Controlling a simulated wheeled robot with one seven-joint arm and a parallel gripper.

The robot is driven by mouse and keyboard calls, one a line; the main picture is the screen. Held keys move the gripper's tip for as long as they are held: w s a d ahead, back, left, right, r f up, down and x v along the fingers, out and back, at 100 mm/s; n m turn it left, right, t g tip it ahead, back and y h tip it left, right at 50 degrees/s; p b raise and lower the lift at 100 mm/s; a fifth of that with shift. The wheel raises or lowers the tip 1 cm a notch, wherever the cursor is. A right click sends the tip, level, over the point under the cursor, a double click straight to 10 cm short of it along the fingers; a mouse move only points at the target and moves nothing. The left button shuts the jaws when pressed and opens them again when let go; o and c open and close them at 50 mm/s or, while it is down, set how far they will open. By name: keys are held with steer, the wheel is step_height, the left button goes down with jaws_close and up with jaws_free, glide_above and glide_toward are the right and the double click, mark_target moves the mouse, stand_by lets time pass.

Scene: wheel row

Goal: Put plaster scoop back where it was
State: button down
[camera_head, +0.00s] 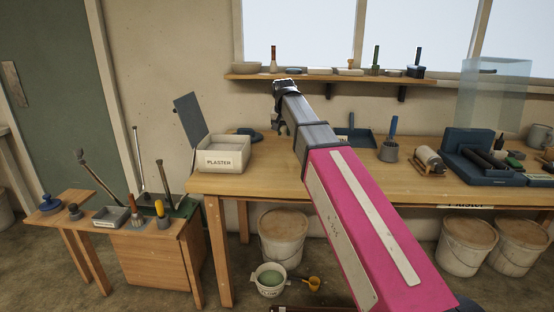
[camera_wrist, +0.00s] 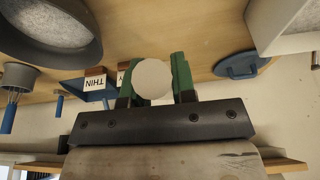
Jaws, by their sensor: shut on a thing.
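My gripper (camera_head: 281,128) is above the bench, right of the plaster box, mostly hidden behind my arm in the head view. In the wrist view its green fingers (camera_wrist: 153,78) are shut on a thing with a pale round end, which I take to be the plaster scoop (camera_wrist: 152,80). Only that end shows; the rest is hidden. The white box labelled PLASTER (camera_head: 224,161) stands at the bench's left end with its grey lid (camera_head: 187,116) open. Its pale wall also shows at the upper right of the wrist view (camera_wrist: 265,30). Its inside is largely hidden.
On the bench (camera_head: 270,178) are a blue lidded thing (camera_wrist: 240,65), a grey bowl (camera_wrist: 85,48) with pale contents, a blue tray marked THIN (camera_wrist: 75,86) and a cup with a whisk (camera_head: 389,151). A shelf (camera_head: 300,78) runs behind. Buckets (camera_head: 283,240) stand below.

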steer(key=shift+w+a+f, duration=0.15)
steer(key=shift+a+f, duration=0.45)
steer(key=shift+f, duration=1.1)
steer(key=shift+w+a+f, duration=0.1)
steer(key=shift+a+f, duration=0.55)
steer(key=shift+f, duration=1.1)
steer(key=shift+w+a+f, duration=0.15)
steer(key=shift+a+f, duration=0.45)
steer(key=shift+f, duration=1.1)
steer(key=shift+f, duration=0.1)
steer(key=c, duration=0.9)
jaws_free()
steer(key=shift+c, duration=0.2)
steer(key=v, duration=1.2)
